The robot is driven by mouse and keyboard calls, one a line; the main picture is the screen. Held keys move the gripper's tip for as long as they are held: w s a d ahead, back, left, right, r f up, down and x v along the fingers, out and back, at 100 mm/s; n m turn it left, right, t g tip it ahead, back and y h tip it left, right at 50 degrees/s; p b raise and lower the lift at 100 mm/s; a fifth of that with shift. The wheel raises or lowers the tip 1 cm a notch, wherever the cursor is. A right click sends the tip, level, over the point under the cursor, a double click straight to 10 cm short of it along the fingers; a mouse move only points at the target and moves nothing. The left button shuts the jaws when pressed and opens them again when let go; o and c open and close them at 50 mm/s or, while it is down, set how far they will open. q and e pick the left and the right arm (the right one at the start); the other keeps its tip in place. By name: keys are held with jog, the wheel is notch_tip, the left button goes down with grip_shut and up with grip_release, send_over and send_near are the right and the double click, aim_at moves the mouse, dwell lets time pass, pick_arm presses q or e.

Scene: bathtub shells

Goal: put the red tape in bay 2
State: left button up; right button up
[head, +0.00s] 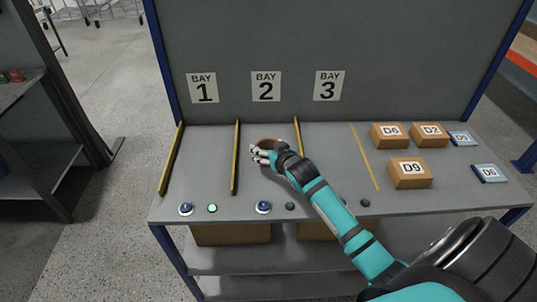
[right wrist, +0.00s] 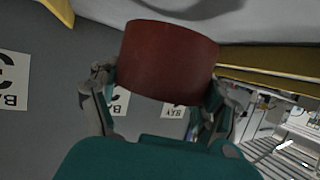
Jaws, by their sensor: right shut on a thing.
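My right gripper (head: 264,153) reaches in from the right over bay 2. It is shut on the red tape (right wrist: 170,62), a dark red roll held between its two fingers in the right wrist view. In the head view only a small brownish part of the tape (head: 268,142) shows behind the fingers. Bay 2 (head: 256,182) is the strip of grey bench top between two yellow dividers, under the sign BAY 2 (head: 265,86). I cannot tell whether the tape touches the bench. My left gripper is not in view.
Yellow dividers (head: 235,158) stand up on the bench (head: 330,170). Bay 1 (head: 205,165) looks empty. Cardboard boxes (head: 409,173) and blue packets (head: 489,173) lie at the right. Buttons (head: 263,207) line the front edge.

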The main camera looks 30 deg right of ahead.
notch_tip(320, 180, down, 3)
jog(key=shift+s+r, duration=0.1)
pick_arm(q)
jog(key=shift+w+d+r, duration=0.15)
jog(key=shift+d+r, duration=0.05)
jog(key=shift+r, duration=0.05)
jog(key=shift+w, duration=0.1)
pick_arm(e)
jog(key=shift+a, duration=0.1)
jog(key=shift+f, duration=0.25)
jog(key=o, duration=1.2)
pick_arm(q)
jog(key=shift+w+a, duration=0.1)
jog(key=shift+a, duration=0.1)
pick_arm(e)
jog(key=shift+r, duration=0.15)
jog(key=v, duration=1.2)
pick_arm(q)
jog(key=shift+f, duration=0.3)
